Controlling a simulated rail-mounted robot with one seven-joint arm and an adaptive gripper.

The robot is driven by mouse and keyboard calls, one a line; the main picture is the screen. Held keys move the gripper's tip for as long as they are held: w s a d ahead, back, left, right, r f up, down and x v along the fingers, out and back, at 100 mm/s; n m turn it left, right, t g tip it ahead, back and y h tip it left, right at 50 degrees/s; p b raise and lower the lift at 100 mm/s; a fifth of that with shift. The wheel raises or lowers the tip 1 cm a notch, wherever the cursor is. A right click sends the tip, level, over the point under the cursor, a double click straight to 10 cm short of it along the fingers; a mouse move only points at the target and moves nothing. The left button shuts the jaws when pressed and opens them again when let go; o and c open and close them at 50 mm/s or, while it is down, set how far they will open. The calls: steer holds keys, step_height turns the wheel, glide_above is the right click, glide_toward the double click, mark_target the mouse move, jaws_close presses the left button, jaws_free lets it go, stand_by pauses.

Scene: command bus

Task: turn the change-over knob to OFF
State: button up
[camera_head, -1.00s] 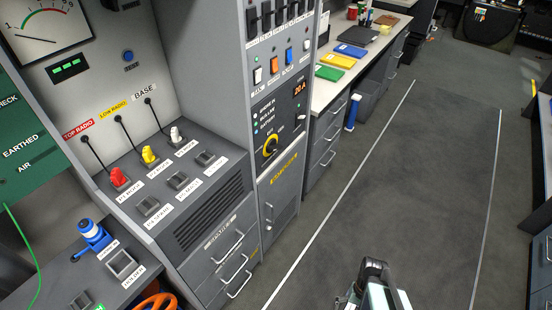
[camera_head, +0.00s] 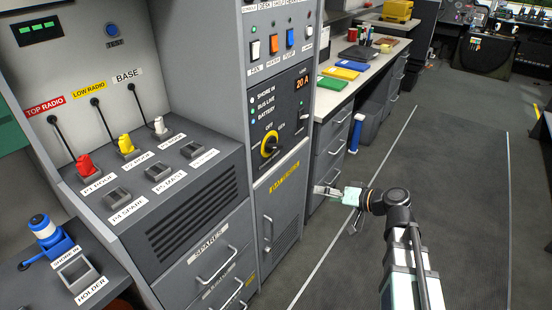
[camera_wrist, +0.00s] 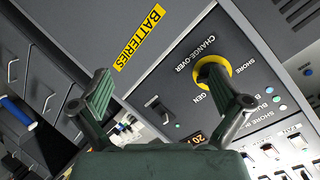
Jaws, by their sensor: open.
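The change-over knob (camera_head: 269,145) is a black handle on a yellow ring, set in a dark panel under the 20 A display. Lettering surrounds it, but I cannot tell surely which mark its handle points at. In the wrist view the knob (camera_wrist: 207,68) shows beyond my right finger, which partly overlaps it, with SHORE and GEN lettering beside it. My gripper (camera_head: 318,190) is open and empty, to the right of and below the knob in the head view, and apart from it. In the wrist view both fingers of my gripper (camera_wrist: 172,92) are spread.
Below the knob panel is a cabinet door with a yellow BATTERIES label (camera_wrist: 138,40). Rocker switches (camera_head: 273,44) sit above the knob. A counter (camera_head: 335,88) with coloured folders stands to the right. The floor (camera_head: 450,150) on the right is open.

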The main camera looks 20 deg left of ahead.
mark_target(279, 146)
step_height(279, 146, up, 10)
steer(key=w+a+n+t+y, duration=0.1)
steer(key=w+a+n+y, duration=0.1)
steer(key=n+y, duration=0.2)
steer(key=x, duration=1.6)
steer(key=shift+a, duration=0.4)
steer(key=c, duration=1.2)
